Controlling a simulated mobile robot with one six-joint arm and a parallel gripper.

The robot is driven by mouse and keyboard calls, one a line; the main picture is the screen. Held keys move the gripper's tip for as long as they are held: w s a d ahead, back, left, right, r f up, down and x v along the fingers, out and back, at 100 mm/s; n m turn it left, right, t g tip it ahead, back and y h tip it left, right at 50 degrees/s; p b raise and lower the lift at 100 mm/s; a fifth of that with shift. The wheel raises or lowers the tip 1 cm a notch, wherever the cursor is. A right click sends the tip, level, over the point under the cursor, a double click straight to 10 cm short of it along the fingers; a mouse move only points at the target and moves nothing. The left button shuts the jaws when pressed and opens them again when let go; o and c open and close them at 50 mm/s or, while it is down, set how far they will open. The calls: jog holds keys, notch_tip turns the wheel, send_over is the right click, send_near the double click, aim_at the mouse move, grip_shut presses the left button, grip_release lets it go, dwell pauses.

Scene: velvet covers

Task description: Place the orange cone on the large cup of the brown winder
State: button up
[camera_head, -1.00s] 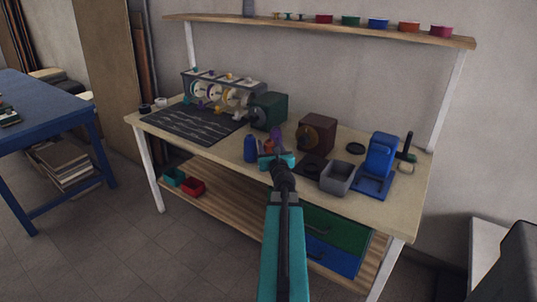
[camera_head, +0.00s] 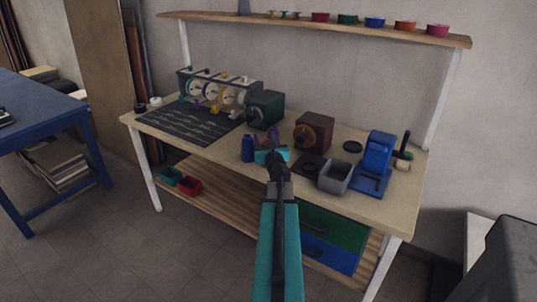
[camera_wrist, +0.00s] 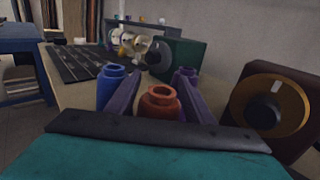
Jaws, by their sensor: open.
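The orange cone (camera_wrist: 160,104) stands upright in the wrist view, its round opening on top. My gripper (camera_wrist: 158,80) is open, with one purple finger on each side of the cone; I cannot tell whether either touches it. In the head view my gripper (camera_head: 271,148) is low over the bench's front part, and the cone is mostly hidden behind it. The brown winder (camera_head: 316,130) stands to the right of my gripper, with an orange-brown disc and dark hub on its face (camera_wrist: 270,103). I cannot make out clearly which part is its large cup.
A green winder (camera_head: 266,109) is behind. To the right are a grey bin (camera_head: 335,177) and a blue device (camera_head: 377,152). A dark mat (camera_head: 190,124) lies at left.

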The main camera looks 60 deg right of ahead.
grip_shut()
jog(key=shift+r, duration=0.1)
